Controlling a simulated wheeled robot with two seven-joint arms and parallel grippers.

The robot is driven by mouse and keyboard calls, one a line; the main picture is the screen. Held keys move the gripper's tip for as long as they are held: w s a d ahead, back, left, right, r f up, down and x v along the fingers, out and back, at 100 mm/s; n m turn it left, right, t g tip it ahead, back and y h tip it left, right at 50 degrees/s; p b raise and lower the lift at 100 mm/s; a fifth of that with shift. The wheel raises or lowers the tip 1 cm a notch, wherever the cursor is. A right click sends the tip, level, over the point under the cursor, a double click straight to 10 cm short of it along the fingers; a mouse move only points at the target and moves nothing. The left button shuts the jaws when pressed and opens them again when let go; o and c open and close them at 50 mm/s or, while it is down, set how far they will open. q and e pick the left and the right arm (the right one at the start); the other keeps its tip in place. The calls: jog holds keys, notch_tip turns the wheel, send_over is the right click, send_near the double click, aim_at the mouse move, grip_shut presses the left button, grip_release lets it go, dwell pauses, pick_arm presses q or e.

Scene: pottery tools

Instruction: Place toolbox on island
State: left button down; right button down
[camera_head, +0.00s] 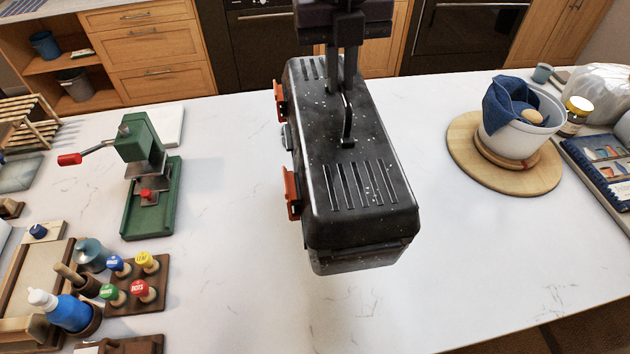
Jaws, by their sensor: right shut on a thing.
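A black speckled toolbox (352,190) with orange latches hangs or stands in the middle of the camera_head view, over the white marble island top (235,200). My right gripper (347,95) comes down from the top edge and is shut on the toolbox handle on the lid. The toolbox's grey lower part shows below the lid. I cannot tell whether its base touches the island top. My left gripper is not in the view.
A green press (145,190) with a red knob stands at the left. Stamps on a wooden block (135,285) and a blue bottle (68,312) are at the lower left. A white bowl (510,135) sits on a round wooden board (470,160) at the right. The front middle is clear.

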aim_at(338, 115)
notch_tip(338, 115, down, 6)
jog(key=shift+f+b, duration=0.15)
jog(key=shift+b, duration=0.4)
notch_tip(338, 115, down, 9)
jog(key=shift+p, duration=0.35)
jog(key=shift+f, duration=1.9)
jog(key=shift+w+f, duration=0.1)
jog(key=shift+f, duration=0.3)
jog(key=shift+f, duration=0.1)
jog(key=c, duration=1.8)
grip_release()
jog(key=shift+f, duration=0.1)
jog(key=shift+o, duration=1.4)
jog(key=shift+s, duration=0.2)
